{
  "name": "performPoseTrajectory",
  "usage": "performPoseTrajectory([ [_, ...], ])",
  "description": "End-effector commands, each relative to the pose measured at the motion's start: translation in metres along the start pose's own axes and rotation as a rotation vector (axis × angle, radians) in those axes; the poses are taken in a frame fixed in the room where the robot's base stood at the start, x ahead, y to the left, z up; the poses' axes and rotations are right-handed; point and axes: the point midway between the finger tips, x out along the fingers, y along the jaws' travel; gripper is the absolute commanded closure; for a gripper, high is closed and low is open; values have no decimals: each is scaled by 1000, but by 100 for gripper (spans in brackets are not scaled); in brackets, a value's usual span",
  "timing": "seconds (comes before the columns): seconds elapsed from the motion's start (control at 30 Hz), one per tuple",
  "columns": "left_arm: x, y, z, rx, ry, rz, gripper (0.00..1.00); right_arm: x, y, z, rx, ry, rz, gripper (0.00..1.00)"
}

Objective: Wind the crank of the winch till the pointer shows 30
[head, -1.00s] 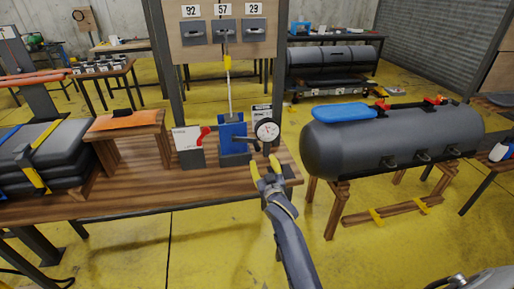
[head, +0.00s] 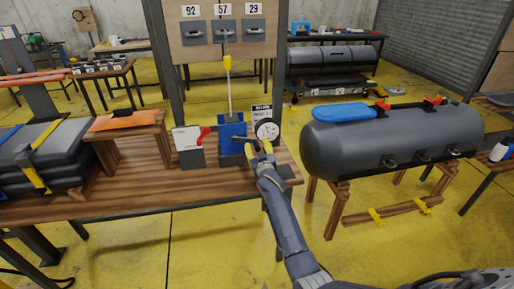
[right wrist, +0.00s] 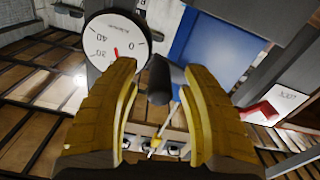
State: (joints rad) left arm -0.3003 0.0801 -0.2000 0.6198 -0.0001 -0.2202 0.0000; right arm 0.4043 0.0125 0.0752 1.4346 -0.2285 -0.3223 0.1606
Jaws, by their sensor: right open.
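The blue winch (head: 231,145) stands on the wooden bench; it also shows in the right wrist view (right wrist: 212,48). Beside it is a round white dial (head: 267,130). In the right wrist view the dial (right wrist: 112,35) appears turned over, with 0, 30 and 40 legible and a short red pointer (right wrist: 116,53); its exact reading is unclear. The crank's dark grip (right wrist: 159,80) lies between the spread yellow fingers of my right gripper (head: 260,149), with gaps on both sides. The fingers partly hide the crank in the head view. My left gripper is out of view.
A red lever (head: 205,132) with a white card (head: 187,138) stands left of the winch. A rope with a yellow fitting (head: 227,61) runs above it. Folded grey boats (head: 50,150) lie at left.

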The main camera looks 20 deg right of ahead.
Motion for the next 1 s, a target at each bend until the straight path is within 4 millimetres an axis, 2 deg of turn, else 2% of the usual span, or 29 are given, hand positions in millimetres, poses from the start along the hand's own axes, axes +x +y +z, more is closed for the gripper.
performPoseTrajectory([
  [0.27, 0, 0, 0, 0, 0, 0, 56, 0, 0, 0, 0, 0, 0, 55],
  [0.67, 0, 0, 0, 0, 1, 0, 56, 0, 0, 0, 0, 0, 0, 100],
  [1.0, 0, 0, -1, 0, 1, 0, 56, 0, 0, 0, 0, 0, 0, 100],
])
